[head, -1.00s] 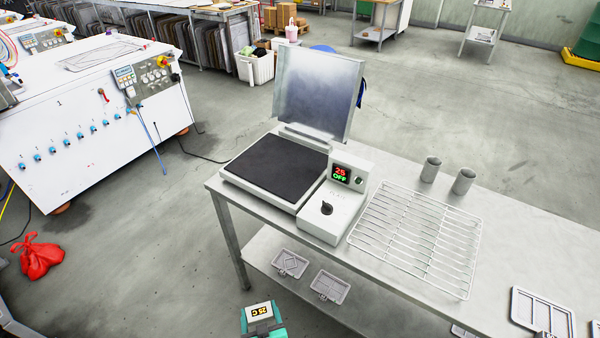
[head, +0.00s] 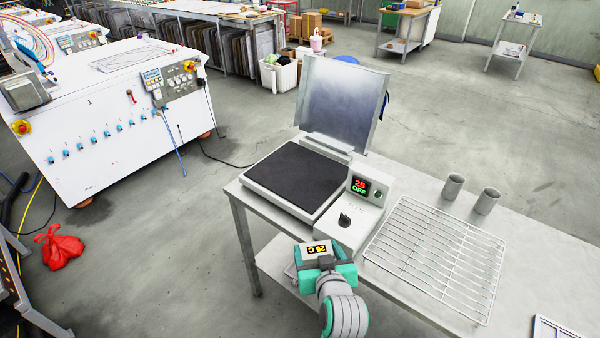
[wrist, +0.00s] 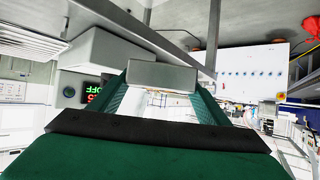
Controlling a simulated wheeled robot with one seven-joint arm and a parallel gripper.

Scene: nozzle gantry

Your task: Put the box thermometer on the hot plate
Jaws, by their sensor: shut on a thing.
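The box thermometer (head: 318,249) is a small pale box with a yellow display reading 25 C. My gripper (head: 322,262), green and grey, is shut on it, in front of the table's near edge in the head view. In the wrist view the thermometer (wrist: 162,76) shows as a grey block between the fingertips. The hot plate (head: 294,177) has a flat black top in a white frame and is bare. It lies beyond and a little left of my gripper. Its control box (head: 352,212) has a knob and a display reading 25 OFF.
An upright metal sheet (head: 342,105) stands behind the hot plate. A wire rack (head: 435,258) lies to the right on the table, with two grey cups (head: 453,187) behind it. A red bag (head: 60,247) is on the floor at left.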

